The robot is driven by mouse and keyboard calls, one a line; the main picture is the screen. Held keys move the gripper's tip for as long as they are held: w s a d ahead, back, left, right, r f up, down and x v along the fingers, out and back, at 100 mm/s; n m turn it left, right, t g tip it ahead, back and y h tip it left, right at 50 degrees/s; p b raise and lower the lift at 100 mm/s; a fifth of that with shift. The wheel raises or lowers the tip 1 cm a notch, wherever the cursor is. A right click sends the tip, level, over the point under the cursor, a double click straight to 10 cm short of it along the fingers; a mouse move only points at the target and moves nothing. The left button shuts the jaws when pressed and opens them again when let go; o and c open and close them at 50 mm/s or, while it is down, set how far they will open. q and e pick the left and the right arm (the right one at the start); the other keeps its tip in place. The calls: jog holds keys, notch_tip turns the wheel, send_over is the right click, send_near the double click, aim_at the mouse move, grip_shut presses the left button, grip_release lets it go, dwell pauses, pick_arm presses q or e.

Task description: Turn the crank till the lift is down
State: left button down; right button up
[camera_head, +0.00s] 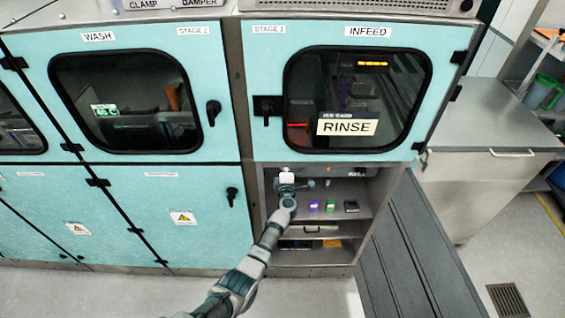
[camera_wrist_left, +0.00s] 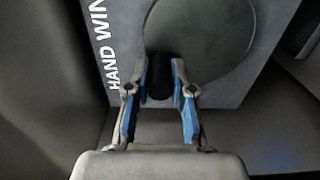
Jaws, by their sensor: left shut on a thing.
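My left gripper (camera_head: 290,186) reaches into the open lower bay under the INFEED door. In the left wrist view its blue-padded fingers (camera_wrist_left: 162,80) are shut on the dark crank handle (camera_wrist_left: 160,88). The handle stands in front of a round grey disc (camera_wrist_left: 210,30) on a panel (camera_wrist_left: 240,88) lettered "HAND WIN", the rest of the word cut off. In the head view the gripper and arm hide most of the crank. I cannot make out the lift or its height. My right gripper is not in view.
The bay shelf (camera_head: 340,198) carries a purple-lit button (camera_head: 313,205), a green button (camera_head: 330,205) and a dark device (camera_head: 351,206) right of my gripper. A dark open door panel (camera_head: 400,250) stands at the right. A steel cabinet (camera_head: 480,185) is beyond it.

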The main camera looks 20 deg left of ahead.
pick_arm(q)
jog(key=shift+d+f+m, duration=0.1)
jog(key=shift+d+m, duration=0.35)
jog(key=shift+m, duration=0.15)
jog(key=shift+d+m+p, duration=0.15)
jog(key=shift+m+p, duration=0.35)
jog(key=shift+w+d+f+m+p, duration=0.2)
jog(key=shift+d+m, duration=0.4)
jog(key=shift+m, duration=1.1)
jog(key=shift+w+d+f+m+p, duration=0.15)
jog(key=shift+d+m+p, duration=0.3)
jog(key=shift+m, duration=1.25)
jog(key=shift+w+d+f+m+p, duration=0.15)
jog(key=shift+d+m, duration=0.55)
jog(key=shift+m, duration=1)
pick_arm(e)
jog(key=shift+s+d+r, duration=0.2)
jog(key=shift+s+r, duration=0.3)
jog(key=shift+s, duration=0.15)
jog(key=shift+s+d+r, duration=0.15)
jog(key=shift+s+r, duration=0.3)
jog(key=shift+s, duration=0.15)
pick_arm(q)
jog(key=c, duration=1.1)
grip_release()
jog(key=shift+a+r, duration=0.1)
jog(key=shift+o, duration=0.4)
jog(key=shift+w+a+r, duration=0.1)
jog(key=shift+r, duration=0.05)
